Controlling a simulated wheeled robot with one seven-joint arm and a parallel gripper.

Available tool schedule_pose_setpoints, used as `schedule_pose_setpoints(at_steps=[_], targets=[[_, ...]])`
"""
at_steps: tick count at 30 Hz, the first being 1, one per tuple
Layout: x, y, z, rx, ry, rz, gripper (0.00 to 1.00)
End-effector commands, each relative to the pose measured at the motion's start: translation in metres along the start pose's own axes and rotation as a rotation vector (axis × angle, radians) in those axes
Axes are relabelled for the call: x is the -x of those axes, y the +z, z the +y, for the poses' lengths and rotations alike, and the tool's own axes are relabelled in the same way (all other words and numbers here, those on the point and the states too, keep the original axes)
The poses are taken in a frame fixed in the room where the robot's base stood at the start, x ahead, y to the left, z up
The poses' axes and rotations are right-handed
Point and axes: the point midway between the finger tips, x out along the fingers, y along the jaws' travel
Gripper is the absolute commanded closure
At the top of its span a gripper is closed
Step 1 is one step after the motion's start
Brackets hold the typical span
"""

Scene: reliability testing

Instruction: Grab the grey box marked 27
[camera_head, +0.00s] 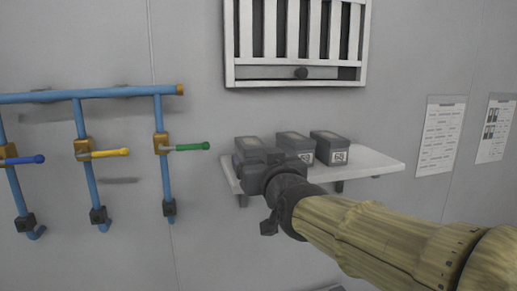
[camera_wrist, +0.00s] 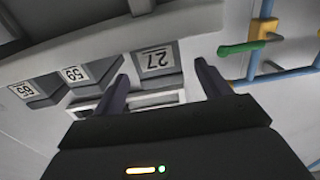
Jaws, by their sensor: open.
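The grey box marked 27 (camera_wrist: 157,62) shows in the wrist view with its label facing my camera, upside down. In the head view the same box (camera_head: 248,142) is the leftmost on the wall shelf, its front mostly hidden by my gripper (camera_head: 250,165). In the wrist view my gripper (camera_wrist: 163,88) is open, with one finger on each side of the box's label in the picture. Nothing is held. Whether the fingertips touch the box cannot be told.
Two more grey boxes, one marked 59 (camera_wrist: 76,73) and one farther along (camera_wrist: 24,91), stand on the white shelf (camera_head: 377,163). A slatted white vent (camera_head: 300,73) is above. Blue pipes (camera_head: 83,120) with yellow, green (camera_head: 188,147) and blue handles are at left.

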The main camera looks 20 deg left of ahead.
Motion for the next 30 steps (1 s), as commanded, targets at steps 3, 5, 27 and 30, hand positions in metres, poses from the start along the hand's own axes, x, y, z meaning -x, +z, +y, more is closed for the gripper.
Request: schedule_pose_setpoints(at_steps=[3, 5, 27, 30], targets=[[-0.014, -0.002, -0.001, -0.001, -0.001, -0.002, 0.24], [-0.017, -0.001, -0.001, 0.000, -0.001, -0.001, 0.24], [-0.058, 0.001, 0.000, 0.000, 0.000, -0.003, 0.24], [-0.067, 0.002, 0.000, -0.001, 0.000, -0.001, 0.24]])
